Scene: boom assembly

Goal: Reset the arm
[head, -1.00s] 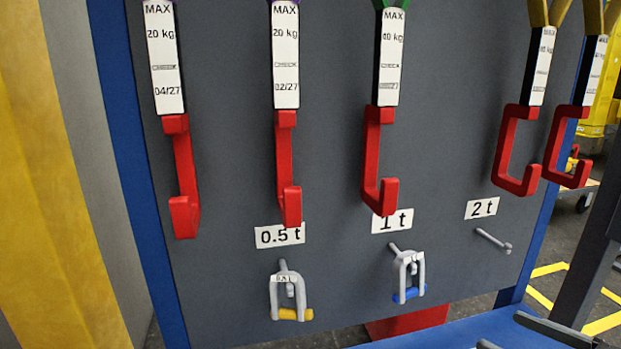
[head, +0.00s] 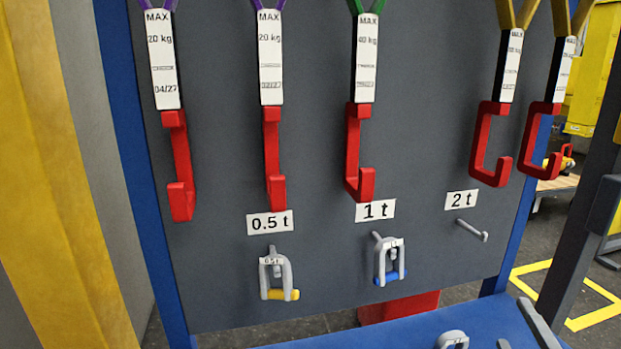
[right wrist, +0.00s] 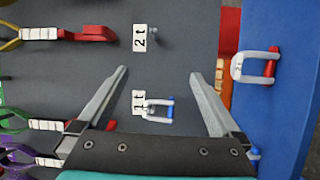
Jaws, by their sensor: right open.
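My right gripper (head: 511,320) shows at the bottom right of the head view, its grey fingers over the blue tabletop. In the right wrist view the right gripper (right wrist: 159,74) is open and empty, fingers wide apart. Behind the gap hangs a grey shackle with a blue pin (right wrist: 158,109), on the peg by the 1 t label. A grey shackle with a red pin (right wrist: 258,66) lies on the blue surface, apart from the fingers. What looks like its grey bow (head: 453,340) shows at the head view's bottom edge. My left gripper is out of view.
A grey board (head: 320,180) holds several red hooks (head: 359,152) on tagged straps. A yellow-pin shackle (head: 278,278) hangs under 0.5 t; the blue-pin one (head: 389,262) hangs under 1 t. The 2 t peg (head: 472,230) is bare. A blue tabletop (head: 400,335) lies below.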

